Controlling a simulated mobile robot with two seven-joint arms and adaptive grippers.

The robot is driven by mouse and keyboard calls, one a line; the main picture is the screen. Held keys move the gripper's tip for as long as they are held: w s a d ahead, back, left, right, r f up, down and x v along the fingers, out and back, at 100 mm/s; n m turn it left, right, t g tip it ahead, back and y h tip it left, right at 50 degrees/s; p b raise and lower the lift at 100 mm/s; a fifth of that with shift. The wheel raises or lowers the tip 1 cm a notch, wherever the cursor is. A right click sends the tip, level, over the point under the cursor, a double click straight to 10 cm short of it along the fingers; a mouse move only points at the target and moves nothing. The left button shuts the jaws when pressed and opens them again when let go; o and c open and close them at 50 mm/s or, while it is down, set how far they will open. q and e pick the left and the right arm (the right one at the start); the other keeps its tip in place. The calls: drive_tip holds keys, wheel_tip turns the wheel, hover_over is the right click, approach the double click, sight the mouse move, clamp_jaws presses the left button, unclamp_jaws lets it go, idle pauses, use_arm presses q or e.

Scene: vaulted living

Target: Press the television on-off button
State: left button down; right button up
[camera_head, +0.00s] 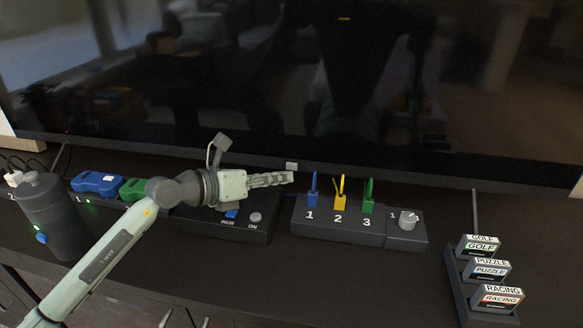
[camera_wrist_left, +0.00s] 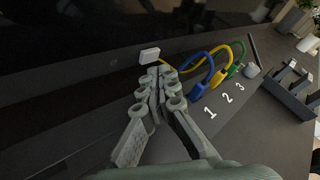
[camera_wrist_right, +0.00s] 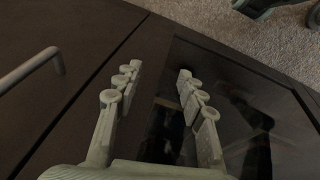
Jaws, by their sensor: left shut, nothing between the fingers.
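The television (camera_head: 330,80) is wide and its screen is dark. A small light-grey button (camera_head: 291,165) sits on the television's lower edge, near its middle. It also shows in the left wrist view (camera_wrist_left: 149,55). My left gripper (camera_head: 288,178) is shut and empty, with its fingertips just below the button. In the left wrist view my left gripper (camera_wrist_left: 159,73) also points at the button; I cannot tell whether they touch. My right gripper (camera_wrist_right: 160,71) is open and empty in the right wrist view, above a dark cabinet front.
A box with cables numbered 1, 2, 3 (camera_head: 318,230) and a knob (camera_head: 408,220) stands right of my left gripper. A PAIR/ON box (camera_head: 255,236) lies under it. Game cartridges (camera_head: 487,268) stand right, blue and green controllers (camera_head: 98,182) left. A dark cylinder (camera_head: 54,215) stands far left.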

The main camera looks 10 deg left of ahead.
sight(273, 211)
use_arm(q)
drive_tip(key=shift+w, duration=0.1)
idle(0.6)
drive_tip(key=shift+w, duration=0.4)
drive_tip(key=shift+w, duration=0.15)
idle(0.4)
drive_tip(key=shift+s+p, duration=0.5)
drive_tip(key=shift+s, duration=0.15)
drive_tip(key=shift+s, duration=0.3)
drive_tip(key=s+p, duration=0.1)
drive_tip(key=s, duration=0.2)
drive_tip(key=shift+s, duration=0.2)
drive_tip(key=shift+s+p, duration=0.4)
drive_tip(key=shift+s, duration=0.6)
